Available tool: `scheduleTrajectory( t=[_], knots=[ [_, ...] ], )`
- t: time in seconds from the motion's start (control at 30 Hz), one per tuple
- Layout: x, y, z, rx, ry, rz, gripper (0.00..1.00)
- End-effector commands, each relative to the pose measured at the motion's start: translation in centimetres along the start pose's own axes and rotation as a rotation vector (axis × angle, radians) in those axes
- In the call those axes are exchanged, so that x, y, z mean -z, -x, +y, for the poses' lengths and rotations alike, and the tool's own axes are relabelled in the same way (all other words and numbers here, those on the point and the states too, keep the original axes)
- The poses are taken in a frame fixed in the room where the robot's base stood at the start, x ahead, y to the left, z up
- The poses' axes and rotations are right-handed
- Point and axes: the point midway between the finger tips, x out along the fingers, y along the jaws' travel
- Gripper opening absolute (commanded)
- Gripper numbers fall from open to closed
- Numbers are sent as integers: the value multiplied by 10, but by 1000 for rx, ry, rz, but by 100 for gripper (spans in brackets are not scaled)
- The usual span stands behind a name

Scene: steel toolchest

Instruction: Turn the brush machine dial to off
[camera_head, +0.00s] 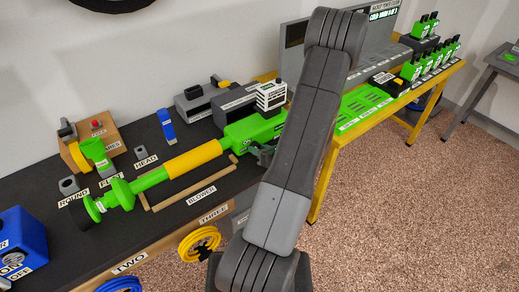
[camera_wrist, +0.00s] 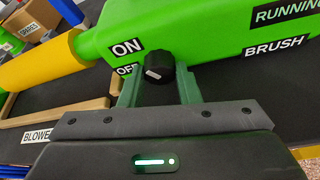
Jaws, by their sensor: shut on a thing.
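The brush machine is a long green body with a yellow sleeve, lying on the dark bench in the head view (camera_head: 250,132); its green housing fills the top of the wrist view (camera_wrist: 215,28). Its label reads BRUSH and a sign above reads RUNNING. The black dial (camera_wrist: 160,66) has a white mark on its left side, facing the OFF label, which is partly hidden by a finger; ON is above it. My gripper (camera_wrist: 158,88) has its green fingers on either side of the dial, shut on it. In the head view my arm hides part of the machine.
A wooden cradle (camera_head: 195,187) lies beside the machine, by a BLOWER label. Grey boxes (camera_head: 195,103) and a white block (camera_head: 271,95) stand behind. A blue box (camera_head: 20,240) is at the left. Speckled floor (camera_head: 400,210) is clear at the right.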

Motion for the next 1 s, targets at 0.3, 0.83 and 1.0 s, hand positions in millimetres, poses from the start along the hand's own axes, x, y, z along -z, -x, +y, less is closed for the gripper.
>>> scheduleTrajectory(
  t=[0.3, 0.83, 1.0],
  knots=[
    [4, -2, -1, 34, 82, -2, 7],
    [7, -4, 1, 177, 429, -6, 7],
    [8, -4, 2, 224, 543, -5, 7]
  ],
)
